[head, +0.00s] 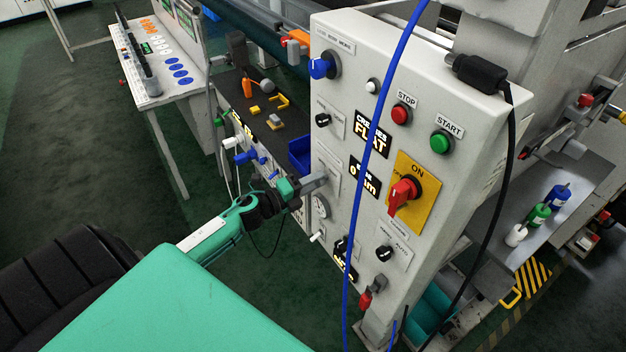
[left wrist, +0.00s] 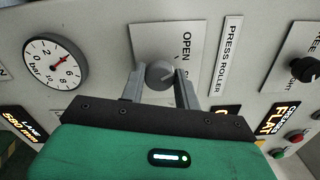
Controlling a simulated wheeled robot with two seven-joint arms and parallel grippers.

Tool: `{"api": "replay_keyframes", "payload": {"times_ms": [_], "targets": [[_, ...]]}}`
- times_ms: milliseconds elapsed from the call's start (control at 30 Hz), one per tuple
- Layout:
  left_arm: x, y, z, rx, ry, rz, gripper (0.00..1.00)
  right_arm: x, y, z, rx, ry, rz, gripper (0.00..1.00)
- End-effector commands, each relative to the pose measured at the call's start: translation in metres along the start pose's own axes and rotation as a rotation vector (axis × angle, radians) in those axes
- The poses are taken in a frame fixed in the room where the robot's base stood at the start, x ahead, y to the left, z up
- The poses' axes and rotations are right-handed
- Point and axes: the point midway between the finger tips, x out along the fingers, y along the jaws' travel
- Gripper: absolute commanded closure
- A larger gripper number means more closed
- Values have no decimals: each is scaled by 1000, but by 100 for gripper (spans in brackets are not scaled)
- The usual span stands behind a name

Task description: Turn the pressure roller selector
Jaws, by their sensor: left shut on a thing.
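The pressure roller selector is a grey round knob (left wrist: 160,73) on a white plate, beside a label reading PRESS ROLLER (left wrist: 229,55). The plate shows the word OPEN; the rest of its lettering is hidden by a finger. My left gripper (left wrist: 160,86) has one finger on each side of the knob and is shut on it. In the head view my left gripper (head: 320,182) reaches the left part of the grey control panel (head: 335,130), and the knob is hidden behind it. My right gripper is not in view.
A pressure gauge (left wrist: 54,63) with a red needle sits beside the knob. A black knob (left wrist: 303,69) lies on the other side. A blue cable (head: 379,130) hangs across the panel front. A red switch on yellow (head: 404,192) and a dark shelf (head: 265,110) are nearby.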

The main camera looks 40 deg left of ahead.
Motion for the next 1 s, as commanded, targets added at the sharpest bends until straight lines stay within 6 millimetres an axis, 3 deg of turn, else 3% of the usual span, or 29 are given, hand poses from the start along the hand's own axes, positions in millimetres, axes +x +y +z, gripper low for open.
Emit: {"api": "replay_keyframes", "payload": {"times_ms": [633,667,767,1000], "targets": [[0,1,0,-53,0,1,91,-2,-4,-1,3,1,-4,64],[0,1,0,-53,0,1,64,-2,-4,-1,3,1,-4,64],[0,1,0,-53,0,1,46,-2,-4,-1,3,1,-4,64],[0,0,0,-52,0,0,46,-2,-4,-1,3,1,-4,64]]}}
